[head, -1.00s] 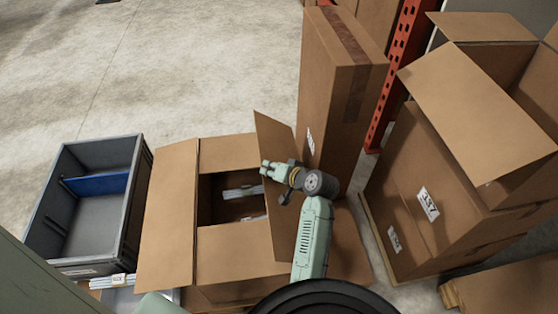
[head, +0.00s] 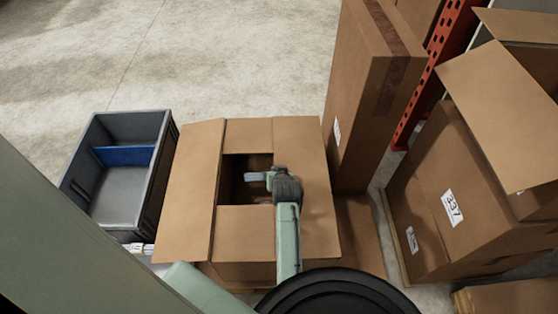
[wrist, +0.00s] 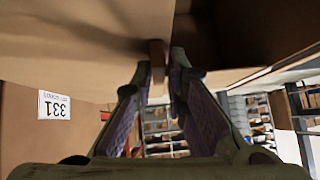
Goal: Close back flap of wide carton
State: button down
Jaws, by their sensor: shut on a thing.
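The wide carton (head: 245,245) stands in the middle of the head view, with a dark opening between its flaps. Its back flap (head: 303,150), on the picture's right side, lies nearly level, leaning inward over the carton. My gripper (head: 257,177) is at this flap's inner edge, its fingers pointing left over the opening. In the wrist view, the gripper (wrist: 157,78) is shut on a brown cardboard edge of the flap (wrist: 157,52). The far short flap (head: 248,132) and near short flap (head: 243,225) lie inward. The left flap (head: 188,190) also shows. The carton's inside is mostly hidden.
A grey bin (head: 120,195) with a blue divider stands left of the carton. A tall carton (head: 365,100) rises close behind the right side. A larger open carton (head: 455,200) and an orange rack post (head: 440,70) are at the right. Floor beyond is clear.

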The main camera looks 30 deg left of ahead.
jog(key=shift+s+a+f, duration=0.25)
jog(key=c, duration=1.7)
grip_release()
jog(key=shift+w, duration=0.1)
jog(key=shift+d, duration=0.1)
jog(key=shift+d+r, duration=0.15)
jog(key=shift+r, duration=0.1)
jog(key=v, duration=1.1)
jog(key=shift+s+r, duration=0.25)
